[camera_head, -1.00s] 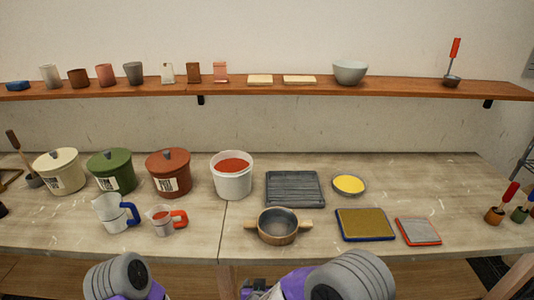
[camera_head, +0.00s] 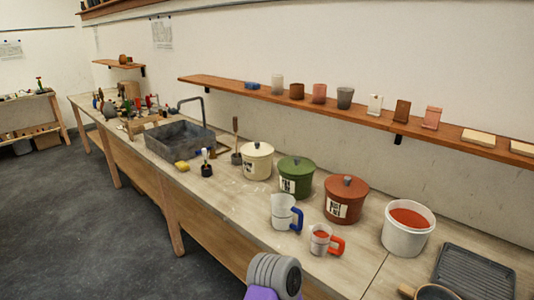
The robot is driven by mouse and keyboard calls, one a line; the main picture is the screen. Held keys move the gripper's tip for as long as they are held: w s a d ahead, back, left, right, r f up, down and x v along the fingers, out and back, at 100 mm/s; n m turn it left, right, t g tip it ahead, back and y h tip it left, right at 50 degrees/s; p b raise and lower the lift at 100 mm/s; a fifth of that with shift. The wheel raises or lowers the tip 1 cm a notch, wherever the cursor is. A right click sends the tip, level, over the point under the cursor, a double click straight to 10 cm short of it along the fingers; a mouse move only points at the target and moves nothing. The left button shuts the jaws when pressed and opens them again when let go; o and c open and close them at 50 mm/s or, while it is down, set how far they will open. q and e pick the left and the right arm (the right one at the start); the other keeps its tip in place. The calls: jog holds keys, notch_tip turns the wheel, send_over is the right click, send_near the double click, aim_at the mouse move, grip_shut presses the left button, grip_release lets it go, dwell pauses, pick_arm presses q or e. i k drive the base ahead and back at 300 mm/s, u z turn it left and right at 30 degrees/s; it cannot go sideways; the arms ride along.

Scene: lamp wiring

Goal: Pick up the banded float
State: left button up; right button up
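I cannot make out anything that is clearly a banded float in this view. At the far end of the bench, small tools and pots (camera_head: 129,108) stand crowded together, too small to tell apart. One of my arm links shows at the bottom centre, but neither gripper is in view.
A dark grey sink (camera_head: 180,142) sits on the long bench. Cream (camera_head: 257,162), green (camera_head: 296,178) and red-brown (camera_head: 345,199) lidded pots, two jugs (camera_head: 285,213) (camera_head: 322,240) and a white bucket (camera_head: 407,229) stand to its right. The grey floor (camera_head: 80,220) left of the bench is open.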

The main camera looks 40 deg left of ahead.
aim_at(205, 152)
jog(key=u, duration=2.2)
jog(key=i, duration=0.45)
jog(key=u, duration=0.3)
